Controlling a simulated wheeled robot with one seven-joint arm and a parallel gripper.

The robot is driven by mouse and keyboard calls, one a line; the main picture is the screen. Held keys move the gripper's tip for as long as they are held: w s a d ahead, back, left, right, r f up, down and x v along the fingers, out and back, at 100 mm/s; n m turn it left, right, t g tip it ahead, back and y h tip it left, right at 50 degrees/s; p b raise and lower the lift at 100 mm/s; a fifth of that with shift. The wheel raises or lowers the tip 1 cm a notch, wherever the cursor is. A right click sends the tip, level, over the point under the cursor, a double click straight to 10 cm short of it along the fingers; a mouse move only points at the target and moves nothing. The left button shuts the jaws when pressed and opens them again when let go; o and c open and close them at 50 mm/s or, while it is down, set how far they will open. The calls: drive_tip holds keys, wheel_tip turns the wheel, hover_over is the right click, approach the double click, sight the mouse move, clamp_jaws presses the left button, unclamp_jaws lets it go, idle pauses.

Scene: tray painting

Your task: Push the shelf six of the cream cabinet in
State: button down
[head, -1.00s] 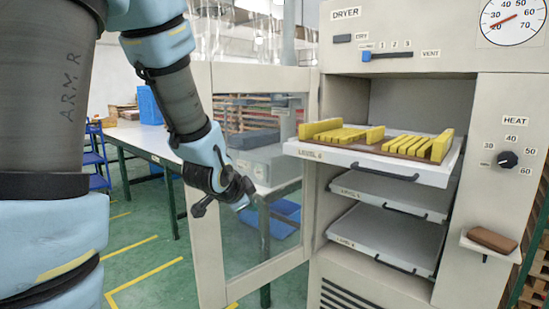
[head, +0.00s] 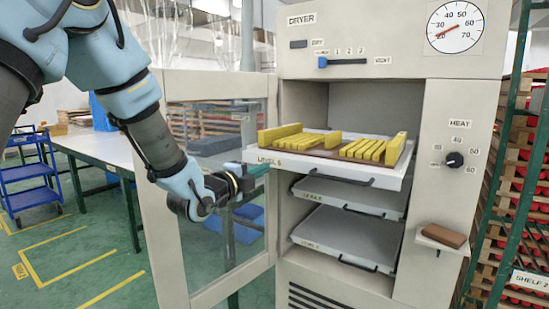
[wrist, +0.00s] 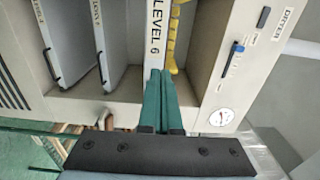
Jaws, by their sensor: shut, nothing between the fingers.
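The cream cabinet (head: 437,200), labelled dryer, stands with its door (head: 170,190) swung open to the left. Shelf six (head: 390,182), a white tray labelled level 6, sticks out of the front beyond the lower shelves. It carries a brown board with yellow blocks. My gripper (head: 262,170) is shut and empty, its green fingers at the left part of the shelf's front edge. In the wrist view, the fingers (wrist: 163,85) point along the level 6 front (wrist: 157,40). I cannot tell whether they touch it.
Two lower shelves (head: 345,235) sit inside the cabinet. A small ledge with a brown block (head: 443,235) juts from the right panel. A long table (head: 100,145) and a blue cart (head: 30,175) stand at the left. A green rack (head: 515,200) is at the right.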

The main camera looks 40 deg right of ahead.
sight(283, 160)
drive_tip(key=p+x, duration=0.2)
drive_tip(key=x, duration=0.5)
drive_tip(key=shift+s+p, duration=0.1)
drive_tip(key=shift+p, duration=0.25)
